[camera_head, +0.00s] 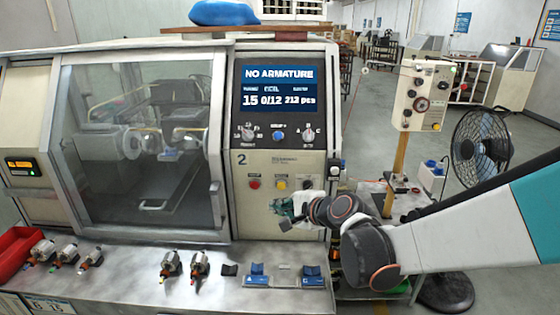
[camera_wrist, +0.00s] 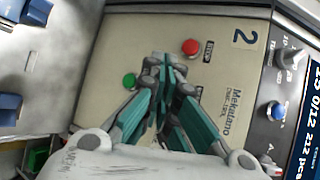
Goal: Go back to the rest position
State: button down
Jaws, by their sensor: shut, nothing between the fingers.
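My gripper (camera_head: 284,212) is in front of the lower control panel of machine 2, at the end of my arm reaching in from the right. In the wrist view its teal fingers (camera_wrist: 163,72) are shut with nothing between them. They point at the panel between a red button (camera_wrist: 191,46) and a green button (camera_wrist: 129,81). I cannot tell whether the fingertips touch the panel. In the head view the red button (camera_head: 254,183) and a yellow button (camera_head: 281,183) show just above my gripper. The screen (camera_head: 278,87) reads "NO ARMATURE".
The machine's glass door (camera_head: 140,145) is closed. Several armatures (camera_head: 171,266) lie on the front shelf (camera_head: 130,290), with blue holders (camera_head: 258,274) at its right and a red bin (camera_head: 14,252) at far left. A control box on a post (camera_head: 421,96) and a black fan (camera_head: 480,150) stand right.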

jog(key=s+d+f+n+g+h+b, duration=0.1)
jog(key=s+d+f+n+h+b, duration=0.1)
jog(key=s+d, duration=0.4)
jog(key=s+d+f+n+g+h+b, duration=0.1)
jog(key=s+d+f+n+h+b, duration=0.2)
jog(key=s, duration=0.9)
jog(key=s+d+f+n+g+h+b, duration=0.1)
jog(key=s+d+f+n+h+b, duration=0.1)
jog(key=s+d+f+n+b, duration=0.3)
jog(key=s+d+n+b, duration=0.1)
jog(key=s+d+n, duration=0.2)
jog(key=s+d, duration=0.1)
jog(key=shift+s+d+f+h+b, duration=0.15)
jog(key=shift+d+f+h+b, duration=0.2)
jog(key=shift+d, duration=0.3)
